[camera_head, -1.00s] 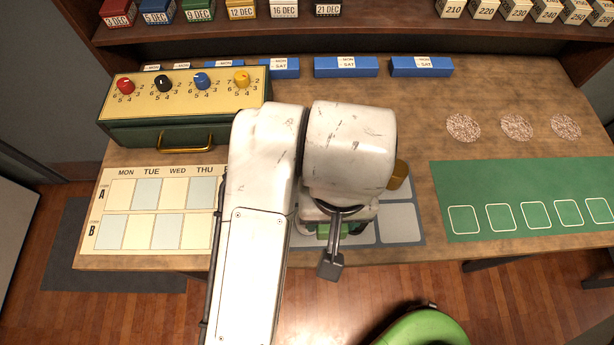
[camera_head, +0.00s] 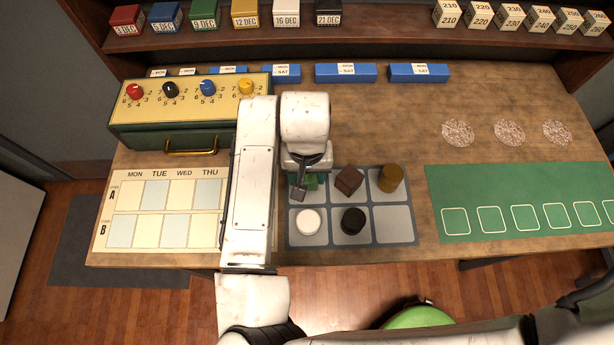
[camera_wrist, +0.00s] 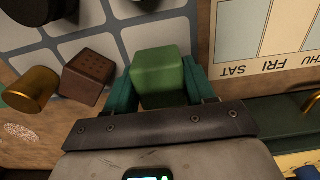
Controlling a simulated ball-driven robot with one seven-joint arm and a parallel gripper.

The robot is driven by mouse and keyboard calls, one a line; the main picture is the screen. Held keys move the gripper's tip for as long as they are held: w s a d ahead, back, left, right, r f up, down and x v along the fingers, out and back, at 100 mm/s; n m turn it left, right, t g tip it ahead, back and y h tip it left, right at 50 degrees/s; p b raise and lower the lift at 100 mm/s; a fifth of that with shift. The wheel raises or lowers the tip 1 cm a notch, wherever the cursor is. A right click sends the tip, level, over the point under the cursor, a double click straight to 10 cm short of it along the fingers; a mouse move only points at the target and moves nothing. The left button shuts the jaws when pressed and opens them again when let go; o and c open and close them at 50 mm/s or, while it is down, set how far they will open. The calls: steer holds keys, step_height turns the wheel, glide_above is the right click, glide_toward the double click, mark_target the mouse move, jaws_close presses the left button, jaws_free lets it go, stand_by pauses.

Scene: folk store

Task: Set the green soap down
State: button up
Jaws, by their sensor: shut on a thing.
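The green soap (camera_wrist: 158,72) is a green block between the two teal fingers of my gripper (camera_wrist: 160,88) in the wrist view. In the head view, a bit of the green soap (camera_head: 311,181) shows beside my gripper (camera_head: 303,184), over the upper-left cell of the grey mat (camera_head: 393,224). Whether the soap touches the mat cannot be told. My arm hides part of the soap and that cell. A dark brown block (camera_head: 349,181) lies in the upper-middle cell and a gold-brown cylinder (camera_head: 390,179) stands in the upper-right cell.
A white disc (camera_head: 307,223) and a black disc (camera_head: 353,221) sit in the mat's lower row; the lower-right cell is bare. A weekday chart (camera_head: 128,197) lies left, partly behind my arm. A green board (camera_head: 520,190) lies right. A box with knobs (camera_head: 150,128) stands behind.

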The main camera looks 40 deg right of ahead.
mark_target(307, 181)
steer(key=shift+f, duration=1.45)
steer(key=shift+f, duration=0.2)
steer(key=o, duration=1.1)
steer(key=shift+r, duration=0.1)
step_height(307, 181, up, 12)
steer(key=shift+r+b, duration=0.1)
steer(key=shift+b, duration=0.35)
